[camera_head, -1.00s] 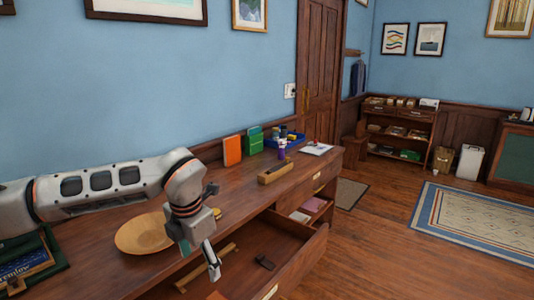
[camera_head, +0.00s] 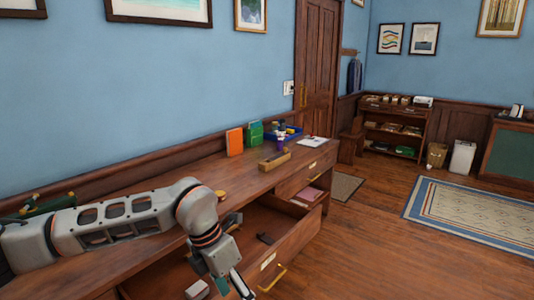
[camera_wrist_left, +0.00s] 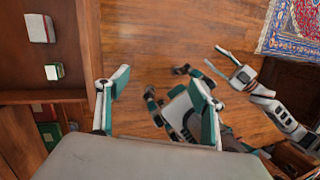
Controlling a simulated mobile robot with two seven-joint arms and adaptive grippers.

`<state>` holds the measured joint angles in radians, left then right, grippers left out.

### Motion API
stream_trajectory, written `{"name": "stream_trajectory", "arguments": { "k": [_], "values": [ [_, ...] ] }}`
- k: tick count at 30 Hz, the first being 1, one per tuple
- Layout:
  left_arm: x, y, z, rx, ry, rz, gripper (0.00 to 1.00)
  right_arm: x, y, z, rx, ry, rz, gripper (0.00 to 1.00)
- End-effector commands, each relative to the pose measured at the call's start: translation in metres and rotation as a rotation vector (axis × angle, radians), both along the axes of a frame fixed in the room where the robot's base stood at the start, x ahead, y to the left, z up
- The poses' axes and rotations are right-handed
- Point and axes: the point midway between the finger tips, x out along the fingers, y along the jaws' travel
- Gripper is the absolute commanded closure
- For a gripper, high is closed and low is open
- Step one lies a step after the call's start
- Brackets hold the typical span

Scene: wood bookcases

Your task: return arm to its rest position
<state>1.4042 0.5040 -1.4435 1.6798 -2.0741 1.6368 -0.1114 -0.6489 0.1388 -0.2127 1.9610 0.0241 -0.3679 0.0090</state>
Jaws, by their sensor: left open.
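My left arm comes in from the left over the wooden desk in the head view. My left gripper (camera_head: 238,284) hangs at the bottom, in front of the open drawer (camera_head: 285,245), partly cut off by the frame edge. In the left wrist view the two fingers of the left gripper (camera_wrist_left: 160,92) are wide apart with nothing between them, above the wood floor. My right gripper (camera_wrist_left: 226,64) shows at the right of the left wrist view, its fingers apart and empty. It is not in the head view.
The drawer holds a small dark object (camera_head: 265,238). A wooden block holder (camera_head: 274,160), orange book (camera_head: 235,142) and blue tray (camera_head: 288,132) stand on the desk (camera_head: 235,180). The left wrist view shows pale boxes (camera_wrist_left: 39,28) at left. Floor (camera_head: 370,245) to the right is clear.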

Motion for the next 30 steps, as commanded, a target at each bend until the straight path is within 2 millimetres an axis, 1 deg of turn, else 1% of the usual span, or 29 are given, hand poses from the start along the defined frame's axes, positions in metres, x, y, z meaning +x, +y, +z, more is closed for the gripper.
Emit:
{"name": "stream_trajectory", "arguments": {
  "k": [1, 2, 3, 5, 6, 9, 12, 15, 17, 19, 21, 23, 26, 29, 30],
  "values": [
    [-0.018, -0.02, -0.01, -0.068, 0.047, -0.022, 0.34, 0.004, 0.0, 0.001, 0.0, -0.006, 0.0, 0.6],
    [-0.028, -0.034, -0.013, -0.114, 0.074, -0.033, 0.34, 0.005, -0.001, 0.002, 0.0, -0.01, 0.0, 0.6],
    [-0.043, -0.052, -0.016, -0.184, 0.113, -0.046, 0.34, 0.007, 0.0, 0.003, 0.0, -0.013, -0.001, 0.6],
    [-0.065, -0.079, -0.017, -0.297, 0.177, -0.056, 0.34, 0.006, 0.0, 0.003, 0.001, -0.013, -0.001, 0.6],
    [-0.08, -0.098, -0.016, -0.378, 0.222, -0.058, 0.34, 0.005, 0.0, 0.002, 0.001, -0.01, -0.001, 0.6],
    [-0.111, -0.138, -0.003, -0.585, 0.334, -0.036, 0.34, 0.001, 0.0, -0.002, 0.0, -0.003, 0.0, 0.6],
    [-0.132, -0.168, 0.018, -0.792, 0.443, 0.02, 0.34, 0.0, 0.0, -0.004, 0.001, 0.0, -0.001, 0.6],
    [-0.139, -0.187, 0.042, -0.99, 0.548, 0.11, 0.34, -0.001, 0.0, -0.006, 0.0, 0.002, -0.001, 0.6],
    [-0.138, -0.193, 0.055, -1.105, 0.607, 0.181, 0.34, -0.001, 0.0, -0.008, 0.0, 0.003, 0.0, 0.6],
    [-0.131, -0.195, 0.069, -1.231, 0.675, 0.279, 0.34, -0.002, 0.0, -0.009, 0.0, 0.005, 0.0, 0.6],
    [-0.119, -0.19, 0.077, -1.349, 0.741, 0.394, 0.34, -0.002, 0.0, -0.01, 0.0, 0.006, 0.0, 0.6],
    [-0.105, -0.183, 0.081, -1.442, 0.794, 0.505, 0.34, -0.003, 0.0, -0.011, 0.0, 0.007, 0.0, 0.6],
    [-0.08, -0.161, 0.074, -1.578, 0.874, 0.715, 0.34, -0.003, 0.0, -0.013, 0.0, 0.008, 0.0, 0.6],
    [-0.055, -0.132, 0.053, -1.686, 0.944, 0.951, 0.34, -0.004, 0.0, -0.015, 0.0, 0.01, 0.0, 0.6],
    [-0.046, -0.118, 0.04, -1.72, 0.97, 1.053, 0.34, -0.004, 0.0, -0.015, 0.0, 0.011, 0.0, 0.6]
  ]
}}
